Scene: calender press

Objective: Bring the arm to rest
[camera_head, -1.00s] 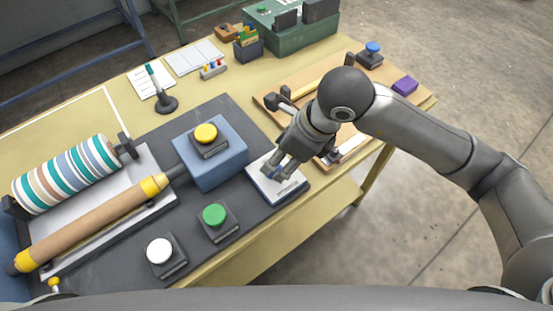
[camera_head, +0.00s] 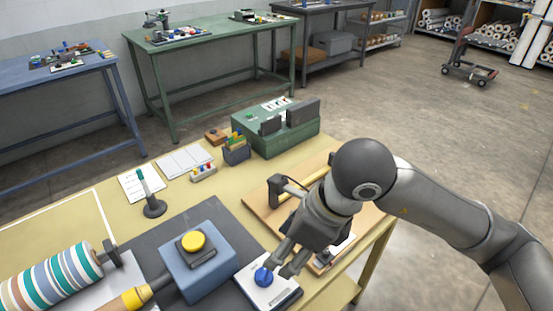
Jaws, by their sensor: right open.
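My right arm (camera_head: 445,205) reaches in from the right over the yellow table. My right gripper (camera_head: 285,262) is open and empty. Its fingertips point down and left, beside a blue round knob (camera_head: 264,276) on a white plate (camera_head: 278,295); I cannot tell whether they touch it. The calender press shows at lower left: a striped roll (camera_head: 55,275), a yellow-ended roller (camera_head: 135,298) and a blue box (camera_head: 203,272) with a yellow button (camera_head: 193,241). The left gripper is not in view.
A wooden board (camera_head: 262,205) lies partly hidden under my right arm. A green box (camera_head: 275,137), a pen holder (camera_head: 237,150), papers (camera_head: 184,161) and a pen on a stand (camera_head: 150,195) stand farther back. Open floor (camera_head: 400,110) lies beyond the table, with a cart (camera_head: 470,60).

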